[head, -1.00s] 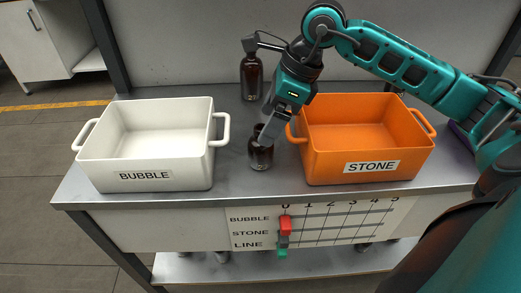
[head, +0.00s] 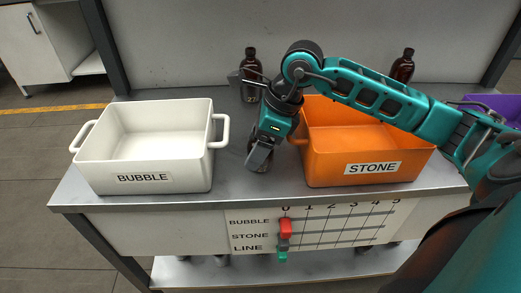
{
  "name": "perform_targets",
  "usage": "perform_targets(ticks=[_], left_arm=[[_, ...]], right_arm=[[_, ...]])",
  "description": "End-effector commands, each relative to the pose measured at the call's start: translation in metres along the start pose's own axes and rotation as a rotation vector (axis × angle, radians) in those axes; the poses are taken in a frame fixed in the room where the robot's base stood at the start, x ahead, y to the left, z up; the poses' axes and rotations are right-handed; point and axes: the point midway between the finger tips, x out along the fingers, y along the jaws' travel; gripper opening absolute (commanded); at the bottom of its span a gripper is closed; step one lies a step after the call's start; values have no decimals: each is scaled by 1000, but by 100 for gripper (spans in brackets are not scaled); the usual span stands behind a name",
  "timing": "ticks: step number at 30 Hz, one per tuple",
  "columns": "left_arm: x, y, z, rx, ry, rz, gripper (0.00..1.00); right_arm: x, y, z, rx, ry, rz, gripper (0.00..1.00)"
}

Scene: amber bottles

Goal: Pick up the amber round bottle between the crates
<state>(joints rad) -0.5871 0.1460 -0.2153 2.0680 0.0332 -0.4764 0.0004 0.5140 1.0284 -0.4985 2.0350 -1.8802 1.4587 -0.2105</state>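The amber round bottle between the white crate (head: 150,182) and the orange crate (head: 325,165) is almost wholly hidden behind my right gripper (head: 259,160). The gripper points down at the bottle's place, with its fingers at bottle height. The fingers overlap in this view, so I cannot tell how wide apart they are or whether they touch the bottle. My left gripper is not in view.
The white crate is labelled BUBBLE and the orange one STONE; both look empty where visible. Amber bottles stand behind, one at the centre (head: 250,68) and one at the right (head: 403,66). A purple crate (head: 495,103) is at the far right. A slider board hangs in front.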

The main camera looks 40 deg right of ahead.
Motion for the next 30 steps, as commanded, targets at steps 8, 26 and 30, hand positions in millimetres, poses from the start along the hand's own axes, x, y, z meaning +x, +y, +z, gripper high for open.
perform_targets(ticks=[8, 26, 30], left_arm=[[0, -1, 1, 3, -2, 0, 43], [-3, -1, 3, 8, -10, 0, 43], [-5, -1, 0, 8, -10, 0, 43]], right_arm=[[0, 0, 0, 0, 0, 0, 47], [-9, -1, 4, -1, -3, -2, 28], [-26, -1, 11, -2, -3, -4, 28]])
